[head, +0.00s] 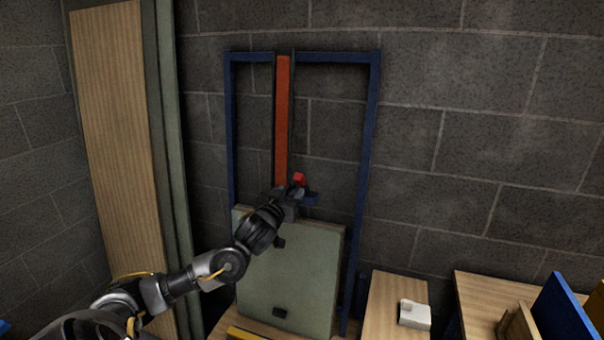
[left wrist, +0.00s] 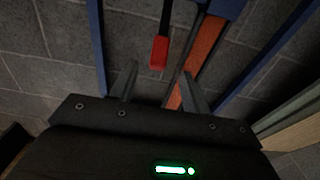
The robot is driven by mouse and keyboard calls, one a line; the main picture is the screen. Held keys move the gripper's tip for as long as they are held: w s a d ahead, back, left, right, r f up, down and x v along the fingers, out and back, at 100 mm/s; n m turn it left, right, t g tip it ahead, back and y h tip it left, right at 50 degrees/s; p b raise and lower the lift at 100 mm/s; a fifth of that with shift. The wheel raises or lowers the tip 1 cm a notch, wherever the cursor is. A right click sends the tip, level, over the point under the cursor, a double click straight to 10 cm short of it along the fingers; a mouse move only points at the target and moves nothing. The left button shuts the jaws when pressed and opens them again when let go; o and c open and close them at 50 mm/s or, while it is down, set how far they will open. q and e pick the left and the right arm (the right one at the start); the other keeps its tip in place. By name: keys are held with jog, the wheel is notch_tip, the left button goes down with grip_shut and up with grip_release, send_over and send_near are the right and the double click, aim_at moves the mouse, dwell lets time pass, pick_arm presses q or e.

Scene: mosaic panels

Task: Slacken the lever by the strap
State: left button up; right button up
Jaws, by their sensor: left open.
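The strap (head: 282,120) is a flat orange band running down the middle of a blue frame (head: 368,130) against the wall. The lever (head: 299,178) shows as a small red grip beside the strap's lower visible part. In the left wrist view the lever's red grip (left wrist: 159,52) sits on a dark shaft, and the orange strap (left wrist: 205,45) runs to its right. My left gripper (left wrist: 158,82) is open, its fingers apart, with the red grip just beyond the gap between the tips. The gripper hides the lower strap in the head view. My right gripper is not in view.
A grey-green panel (head: 290,270) with dark knobs stands inside the frame below the gripper. Tall boards (head: 115,120) lean at the left. At the lower right are wooden tops (head: 390,300), a small white box (head: 414,314) and a blue board (head: 562,312).

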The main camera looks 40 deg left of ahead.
aim_at(297, 182)
pick_arm(q)
jog(key=shift+w+a+r, duration=0.15)
jog(key=shift+w+r, duration=0.05)
jog(key=shift+w, duration=0.2)
jog(key=p+x, duration=0.3)
jog(key=x, duration=0.5)
jog(key=shift+w, duration=0.2)
jog(key=shift+x, duration=0.8)
jog(key=shift+f, duration=0.15)
jog(key=c, duration=0.4)
grip_shut()
